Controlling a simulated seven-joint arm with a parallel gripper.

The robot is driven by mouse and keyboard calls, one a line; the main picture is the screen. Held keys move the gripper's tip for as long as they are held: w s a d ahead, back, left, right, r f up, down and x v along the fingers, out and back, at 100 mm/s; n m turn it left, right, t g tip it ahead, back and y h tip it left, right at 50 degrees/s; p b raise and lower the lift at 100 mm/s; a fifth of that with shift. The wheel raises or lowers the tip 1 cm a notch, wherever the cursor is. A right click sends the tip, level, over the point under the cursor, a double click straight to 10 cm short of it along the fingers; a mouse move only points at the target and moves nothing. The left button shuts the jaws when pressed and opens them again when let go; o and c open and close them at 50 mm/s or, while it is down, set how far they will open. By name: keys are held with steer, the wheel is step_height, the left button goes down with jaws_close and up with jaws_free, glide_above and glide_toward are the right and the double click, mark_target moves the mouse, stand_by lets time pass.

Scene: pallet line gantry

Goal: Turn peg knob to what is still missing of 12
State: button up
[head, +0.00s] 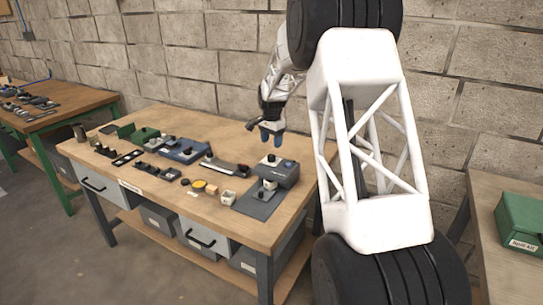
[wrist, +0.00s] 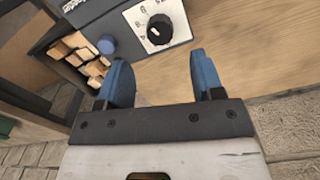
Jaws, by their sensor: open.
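The peg knob (wrist: 160,28) is a round black knob with a pale pointer mark, on a white dial plate (wrist: 136,17) with small markings. It sits at the top of the wrist view, beyond my fingertips and roughly in line with the gap between them. In the head view it appears as a small dark knob (head: 272,158) on a grey unit at the table's right end. My gripper (head: 272,137) hangs above that unit with blue fingers apart. In the wrist view my gripper (wrist: 161,62) is open and empty. The dial numbers are too small to read surely.
A blue button (wrist: 107,45) sits left of the dial. Wooden pegs (wrist: 84,58) fill an opening in the unit's side. The wooden table (head: 215,212) carries several small parts and a blue-grey tray (head: 183,150). A green box (head: 520,222) stands on another table at right.

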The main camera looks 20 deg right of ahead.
mark_target(272, 155)
steer(key=shift+f, duration=3.4)
steer(key=c, duration=0.9)
